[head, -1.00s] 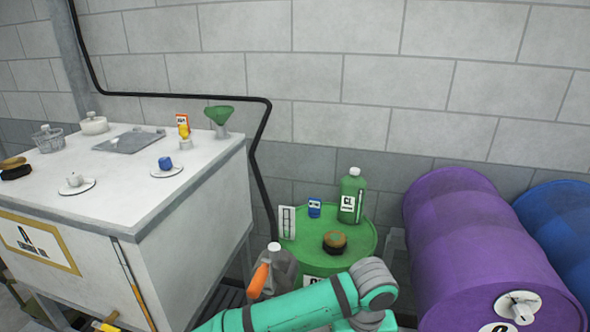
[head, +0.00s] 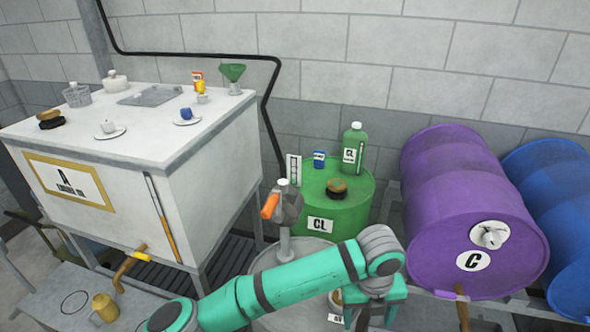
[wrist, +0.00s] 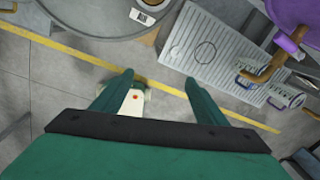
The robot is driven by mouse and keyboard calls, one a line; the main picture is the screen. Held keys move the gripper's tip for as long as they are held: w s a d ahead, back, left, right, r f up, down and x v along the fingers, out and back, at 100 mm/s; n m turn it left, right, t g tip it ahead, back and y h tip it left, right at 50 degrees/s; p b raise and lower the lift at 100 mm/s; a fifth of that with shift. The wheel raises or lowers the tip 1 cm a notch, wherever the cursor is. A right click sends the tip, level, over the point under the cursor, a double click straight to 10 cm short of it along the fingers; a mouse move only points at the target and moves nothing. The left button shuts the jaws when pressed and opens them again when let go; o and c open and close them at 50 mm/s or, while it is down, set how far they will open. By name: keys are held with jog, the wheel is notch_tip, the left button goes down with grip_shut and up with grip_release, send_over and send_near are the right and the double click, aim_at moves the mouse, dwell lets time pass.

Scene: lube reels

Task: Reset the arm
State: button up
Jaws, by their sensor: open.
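My teal arm (head: 290,285) crosses the bottom of the head view and bends downward at its right end. My gripper (wrist: 160,98) shows in the wrist view with its two fingers apart, pointing down over the grey floor. I see nothing held between the fingers. In the head view the gripper's body is below the elbow, and its fingertips are cut off or hidden at the bottom edge.
A grey drum top (head: 265,262) lies behind the arm, with a green drum (head: 335,215) marked CL beyond it. A purple drum (head: 465,215) lies at the right. A white tank (head: 130,150) stands at the left. A ribbed tray (wrist: 210,55) is ahead of the gripper.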

jog(key=d+r+n+t+h, duration=0.1)
jog(key=d+r+n+h, duration=0.25)
jog(key=d, duration=0.35)
jog(key=s+d+r+n+t+h, duration=0.1)
jog(key=d+r+n+t+h, duration=0.1)
jog(key=d+n+h, duration=0.4)
jog(key=d+r+n+t+h, duration=0.1)
jog(key=d+r+h, duration=0.2)
jog(key=d, duration=0.6)
jog(key=s+a+f+n+t+y, duration=0.2)
jog(key=a+f+n+t+y, duration=0.3)
jog(key=a+n, duration=0.55)
jog(key=s+a+f+n+t+y, duration=0.3)
jog(key=a+f+n+t, duration=0.45)
jog(key=a+n, duration=0.35)
jog(key=s+a+f+n+y, duration=0.1)
jog(key=s+a+n+y, duration=0.1)
jog(key=s+a, duration=0.7)
jog(key=s+a+f+n+g+y, duration=0.1)
jog(key=s+a+f+y, duration=0.1)
jog(key=s+a, duration=0.6)
jog(key=s+y, duration=0.1)
jog(key=s, duration=0.4)
jog(key=shift+a+f+n, duration=0.2)
jog(key=shift+a+n, duration=0.15)
jog(key=shift+n, duration=0.05)
